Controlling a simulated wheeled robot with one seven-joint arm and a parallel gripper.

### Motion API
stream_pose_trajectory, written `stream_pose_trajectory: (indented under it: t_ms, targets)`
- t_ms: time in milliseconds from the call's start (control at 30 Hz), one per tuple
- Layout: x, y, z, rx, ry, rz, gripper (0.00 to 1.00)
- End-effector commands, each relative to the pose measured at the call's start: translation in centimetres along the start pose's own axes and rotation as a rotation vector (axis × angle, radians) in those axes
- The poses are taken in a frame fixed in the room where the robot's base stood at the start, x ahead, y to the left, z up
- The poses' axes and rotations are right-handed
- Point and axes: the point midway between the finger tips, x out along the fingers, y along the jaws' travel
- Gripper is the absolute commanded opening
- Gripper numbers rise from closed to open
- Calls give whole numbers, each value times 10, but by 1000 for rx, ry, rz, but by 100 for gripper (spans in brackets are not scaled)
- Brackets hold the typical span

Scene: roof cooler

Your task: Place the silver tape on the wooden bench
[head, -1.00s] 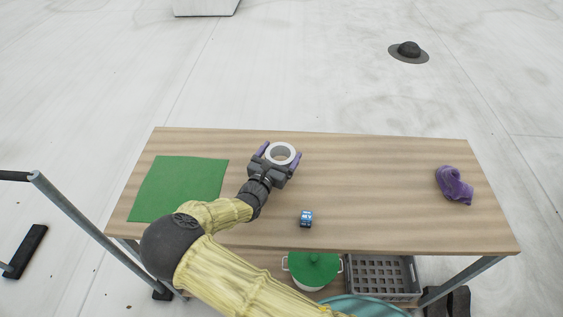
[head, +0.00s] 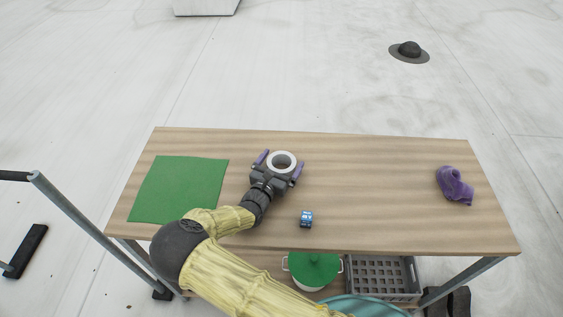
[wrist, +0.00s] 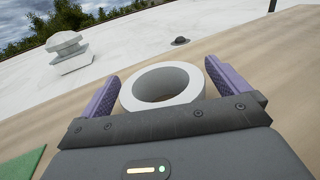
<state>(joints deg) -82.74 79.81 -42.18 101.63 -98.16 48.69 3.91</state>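The silver tape (head: 282,161) is a pale ring lying flat on the wooden bench (head: 370,180), near its middle left. It also shows in the wrist view (wrist: 163,86) as a thick whitish roll with a dark hole. My gripper (head: 281,165) is low over the bench with its purple fingers spread on either side of the tape. In the wrist view my gripper (wrist: 160,85) shows gaps between the tape and both fingers, so it is open and not holding the tape.
A green mat (head: 180,188) lies on the bench's left part. A small blue object (head: 306,218) stands near the front edge, and a purple item (head: 454,186) lies at the right. Below are a green-lidded pot (head: 313,269) and a grey crate (head: 383,275). The bench's centre right is clear.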

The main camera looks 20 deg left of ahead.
Motion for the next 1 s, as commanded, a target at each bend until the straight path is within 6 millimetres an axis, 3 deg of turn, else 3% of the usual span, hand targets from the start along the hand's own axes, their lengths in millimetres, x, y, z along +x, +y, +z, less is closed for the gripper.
stream_pose_trajectory:
  t_ms: [133,267,700,1000]
  targets:
    - [0,0,4,0,0,0,100]
    - [-13,1,2,0,1,3,100]
    - [-96,1,2,0,1,3,100]
    - [-120,0,3,-1,0,0,100]
